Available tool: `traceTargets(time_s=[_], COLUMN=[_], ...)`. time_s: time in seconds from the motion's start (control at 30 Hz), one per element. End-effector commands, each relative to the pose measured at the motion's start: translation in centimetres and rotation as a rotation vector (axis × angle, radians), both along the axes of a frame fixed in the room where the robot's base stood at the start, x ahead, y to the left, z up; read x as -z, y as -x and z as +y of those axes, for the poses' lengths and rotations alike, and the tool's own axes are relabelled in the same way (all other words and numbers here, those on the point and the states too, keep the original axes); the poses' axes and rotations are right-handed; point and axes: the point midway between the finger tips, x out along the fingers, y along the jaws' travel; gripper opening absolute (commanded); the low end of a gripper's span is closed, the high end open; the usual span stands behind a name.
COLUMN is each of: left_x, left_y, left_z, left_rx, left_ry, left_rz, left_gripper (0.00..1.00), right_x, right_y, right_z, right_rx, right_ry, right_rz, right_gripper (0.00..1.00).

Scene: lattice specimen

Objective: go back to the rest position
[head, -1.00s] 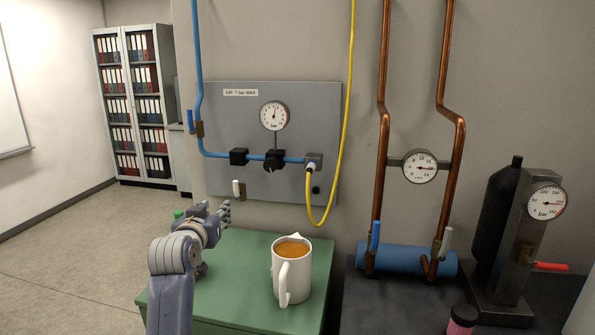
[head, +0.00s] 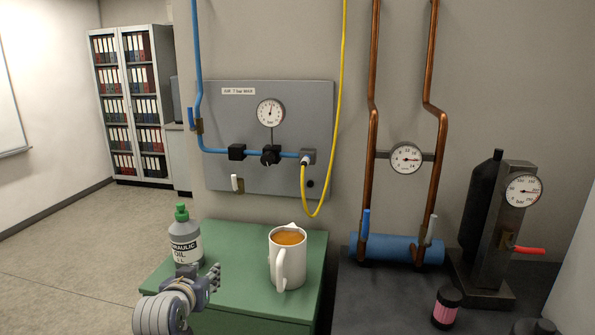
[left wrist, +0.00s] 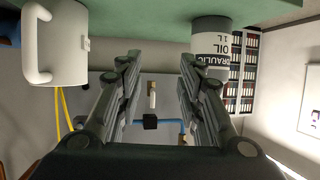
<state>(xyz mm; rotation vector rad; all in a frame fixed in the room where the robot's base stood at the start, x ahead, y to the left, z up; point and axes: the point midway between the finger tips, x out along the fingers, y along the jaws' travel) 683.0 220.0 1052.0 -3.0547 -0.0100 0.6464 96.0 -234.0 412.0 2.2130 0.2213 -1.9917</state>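My left gripper (head: 213,279) is low over the near left part of the green cabinet top (head: 222,237). In the left wrist view its two fingers (left wrist: 158,75) stand apart with nothing between them. A grey hydraulic oil bottle (head: 185,242) with a green cap stands upright just behind the gripper in the head view; it also shows in the left wrist view (left wrist: 210,50). A white jug (head: 289,262) of orange-brown liquid stands to the right of the gripper, apart from it. My right gripper is in neither view.
A grey panel (head: 230,110) with a gauge, blue pipe and yellow hose is on the wall behind. To the right, a dark bench (head: 385,295) carries a blue cylinder (head: 400,250), a black accumulator with gauge (head: 483,205) and a pink-and-black jar (head: 446,307). Open floor lies left.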

Motion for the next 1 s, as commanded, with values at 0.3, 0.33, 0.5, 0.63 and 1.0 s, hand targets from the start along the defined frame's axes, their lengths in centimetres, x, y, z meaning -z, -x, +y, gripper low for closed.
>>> traceTargets(time_s=[0.3, 0.33, 0.5, 0.63, 1.0], left_x=[12.9, 14.0, 18.5, 20.1, 21.5], left_y=[13.6, 15.3, 24.9, 30.3, 41.4], left_z=[0.1, 0.1, -0.4, -0.8, -1.5], left_rx=[0.028, 0.033, 0.067, 0.088, 0.137], left_ry=[-0.045, -0.050, -0.068, -0.075, -0.083], left_rz=[0.313, 0.348, 0.535, 0.638, 0.849], left_gripper=[0.34, 0.34, 0.34, 0.34, 0.34], right_x=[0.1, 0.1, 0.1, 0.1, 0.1], right_y=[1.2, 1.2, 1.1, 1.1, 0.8], right_z=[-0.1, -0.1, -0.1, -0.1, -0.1], right_rx=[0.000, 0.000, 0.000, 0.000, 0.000], right_ry=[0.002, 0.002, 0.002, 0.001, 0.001], right_rz=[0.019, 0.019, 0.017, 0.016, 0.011], right_gripper=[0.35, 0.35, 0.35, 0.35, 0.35])
